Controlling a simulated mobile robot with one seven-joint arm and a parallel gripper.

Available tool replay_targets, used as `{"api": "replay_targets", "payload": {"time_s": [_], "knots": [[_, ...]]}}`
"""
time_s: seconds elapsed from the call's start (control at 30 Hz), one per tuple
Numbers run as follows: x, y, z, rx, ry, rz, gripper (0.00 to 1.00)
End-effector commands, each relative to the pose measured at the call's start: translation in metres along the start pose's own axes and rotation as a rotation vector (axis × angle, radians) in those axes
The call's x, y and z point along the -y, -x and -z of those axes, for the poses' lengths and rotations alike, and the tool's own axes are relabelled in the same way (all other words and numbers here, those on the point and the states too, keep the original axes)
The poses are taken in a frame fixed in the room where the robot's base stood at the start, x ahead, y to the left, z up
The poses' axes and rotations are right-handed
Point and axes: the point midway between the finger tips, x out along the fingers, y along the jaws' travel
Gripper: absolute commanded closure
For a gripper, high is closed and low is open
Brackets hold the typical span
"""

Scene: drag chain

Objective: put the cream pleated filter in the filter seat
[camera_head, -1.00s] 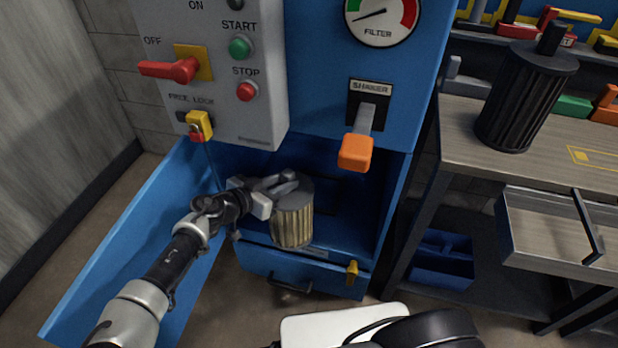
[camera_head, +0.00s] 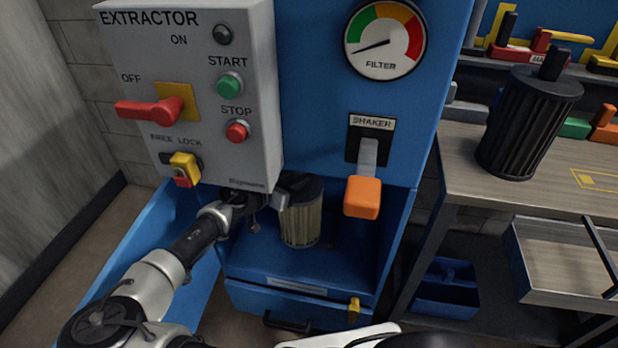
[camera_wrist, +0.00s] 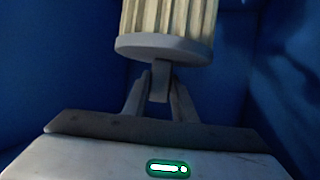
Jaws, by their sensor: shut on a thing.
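The cream pleated filter (camera_head: 300,222) has a dark grey end cap on top and stands upright inside the open lower bay of the blue extractor (camera_head: 290,262). My gripper (camera_head: 285,187) reaches in from the left and is shut on the filter's handle at the capped end. In the wrist view my gripper (camera_wrist: 158,90) holds the grey tab on the cap, with the cream pleats of the filter (camera_wrist: 167,20) beyond it. The filter seat cannot be made out; whether the filter touches anything inside is hidden.
The open blue door (camera_head: 130,265) is at the left. The grey control box (camera_head: 200,90) hangs just above my arm. The orange shaker handle (camera_head: 362,197) juts out right of the filter. A dark pleated filter (camera_head: 525,125) stands on the bench at the right.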

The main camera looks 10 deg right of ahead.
Motion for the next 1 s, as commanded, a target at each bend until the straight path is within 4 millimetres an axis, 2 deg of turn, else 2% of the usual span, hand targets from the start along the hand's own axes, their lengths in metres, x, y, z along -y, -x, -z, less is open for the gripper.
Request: {"api": "replay_targets", "payload": {"time_s": [0.03, 0.1, 0.3, 0.47, 0.7, 0.93, 0.97, 1.0], "knots": [[-0.001, -0.014, 0.005, 0.000, -0.005, -0.005, 1.00], [-0.001, -0.029, 0.011, 0.000, -0.004, -0.003, 1.00], [0.000, -0.058, 0.024, 0.000, -0.002, 0.000, 1.00], [0.000, -0.066, 0.026, -0.001, 0.000, 0.001, 1.00], [0.001, -0.077, -0.003, 0.000, 0.002, 0.002, 1.00], [0.001, -0.078, -0.005, 0.001, -0.001, 0.002, 1.00], [0.000, -0.078, -0.007, 0.002, -0.001, 0.001, 0.72], [0.000, -0.078, -0.007, 0.003, -0.001, 0.001, 0.65]]}}
